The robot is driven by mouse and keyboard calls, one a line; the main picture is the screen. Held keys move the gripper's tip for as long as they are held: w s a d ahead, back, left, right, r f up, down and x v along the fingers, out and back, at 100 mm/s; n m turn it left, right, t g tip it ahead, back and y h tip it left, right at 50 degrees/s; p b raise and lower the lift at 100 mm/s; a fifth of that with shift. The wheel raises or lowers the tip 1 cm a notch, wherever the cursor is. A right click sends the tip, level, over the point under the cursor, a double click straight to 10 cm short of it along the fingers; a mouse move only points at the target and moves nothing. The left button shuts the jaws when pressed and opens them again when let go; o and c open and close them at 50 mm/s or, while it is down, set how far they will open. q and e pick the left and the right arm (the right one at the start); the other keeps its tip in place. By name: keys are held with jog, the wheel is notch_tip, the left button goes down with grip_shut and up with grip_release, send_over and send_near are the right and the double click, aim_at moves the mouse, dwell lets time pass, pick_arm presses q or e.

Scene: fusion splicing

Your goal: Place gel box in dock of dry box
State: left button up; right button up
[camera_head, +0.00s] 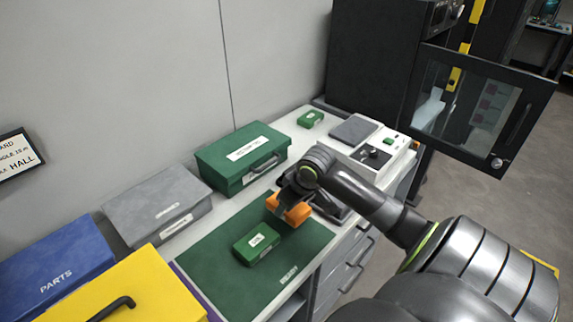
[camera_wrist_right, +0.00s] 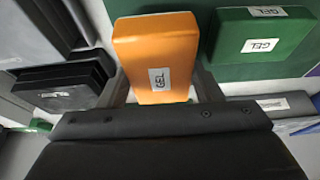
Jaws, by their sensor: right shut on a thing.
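My right gripper (camera_head: 290,200) is shut on an orange gel box (camera_head: 290,209). In the right wrist view the orange box (camera_wrist_right: 155,55), labelled GEL, sits between the two fingers (camera_wrist_right: 165,90). In the head view it is over the far right part of the green mat; its exact height is hard to tell. A green gel box (camera_head: 256,244) lies on the mat; it also shows in the right wrist view (camera_wrist_right: 260,38). No thing is clearly readable as the dry box or its dock. My left gripper is out of view.
A green mat (camera_head: 205,255) covers the near bench. Farther back are a small green box (camera_head: 310,118), a white unit (camera_head: 395,145) and a dark cabinet (camera_head: 375,60) with an open glass door (camera_head: 480,105).

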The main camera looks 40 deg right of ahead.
aim_at(290, 213)
jog(key=shift+f, duration=1.9)
jog(key=shift+f, duration=0.15)
jog(key=o, duration=1.1)
